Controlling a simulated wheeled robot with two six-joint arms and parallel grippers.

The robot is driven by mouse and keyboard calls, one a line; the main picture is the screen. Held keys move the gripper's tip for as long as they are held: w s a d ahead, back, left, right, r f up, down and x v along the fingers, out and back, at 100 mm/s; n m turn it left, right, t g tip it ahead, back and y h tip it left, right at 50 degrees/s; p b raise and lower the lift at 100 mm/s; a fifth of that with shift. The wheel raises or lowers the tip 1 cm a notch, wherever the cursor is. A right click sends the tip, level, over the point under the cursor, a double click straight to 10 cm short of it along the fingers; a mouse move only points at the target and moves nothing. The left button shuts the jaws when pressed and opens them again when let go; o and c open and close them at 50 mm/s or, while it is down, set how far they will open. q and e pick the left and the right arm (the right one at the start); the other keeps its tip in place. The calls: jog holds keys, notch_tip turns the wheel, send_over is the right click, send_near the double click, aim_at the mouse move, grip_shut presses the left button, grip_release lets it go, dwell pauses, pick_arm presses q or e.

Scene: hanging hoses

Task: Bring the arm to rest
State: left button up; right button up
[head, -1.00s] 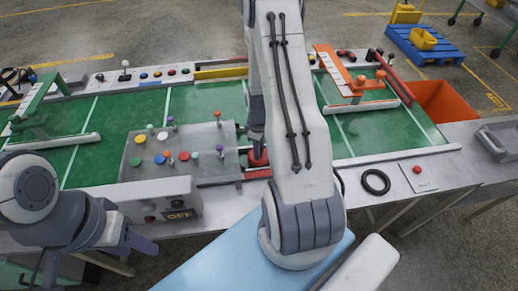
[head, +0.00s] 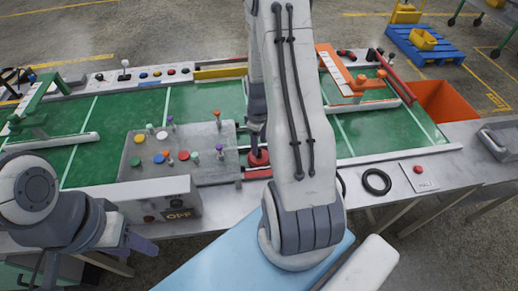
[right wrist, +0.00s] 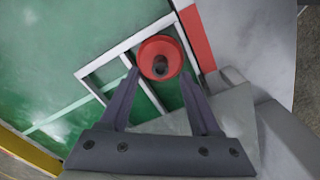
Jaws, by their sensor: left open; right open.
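My right arm (head: 298,110) reaches up through the middle of the head view, over the table. Its gripper is largely hidden behind the arm there, above a red round piece (head: 258,158). In the right wrist view my right gripper (right wrist: 160,76) is open. The red round piece (right wrist: 152,68) with a dark centre peg shows between and just beyond its fingertips; contact cannot be told. My left gripper (head: 143,243) is open and empty at the lower left, in front of the table.
A grey panel (head: 187,146) with coloured knobs and a box (head: 160,202) marked OFF lie left of the right arm. An orange fixture (head: 350,75) stands at the back right. A black ring (head: 377,182) and a red button (head: 418,169) lie at the front right.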

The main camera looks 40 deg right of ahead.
notch_tip(320, 180, up, 6)
jog(key=s+a+r+n, duration=0.1)
jog(key=a+r, duration=0.4)
jog(key=a, duration=0.5)
jog(key=s+a+r, duration=0.1)
jog(key=a+r, duration=0.3)
jog(key=a, duration=0.6)
jog(key=s+a+r, duration=0.2)
jog(key=s+a, duration=0.3)
jog(key=s, duration=0.2)
jog(key=s+a+r+n+y, duration=0.1)
jog(key=s+a+r, duration=0.2)
jog(key=s+a, duration=0.3)
jog(key=shift+s+r, duration=0.25)
jog(key=shift+s, duration=0.4)
jog(key=shift+a, duration=0.1)
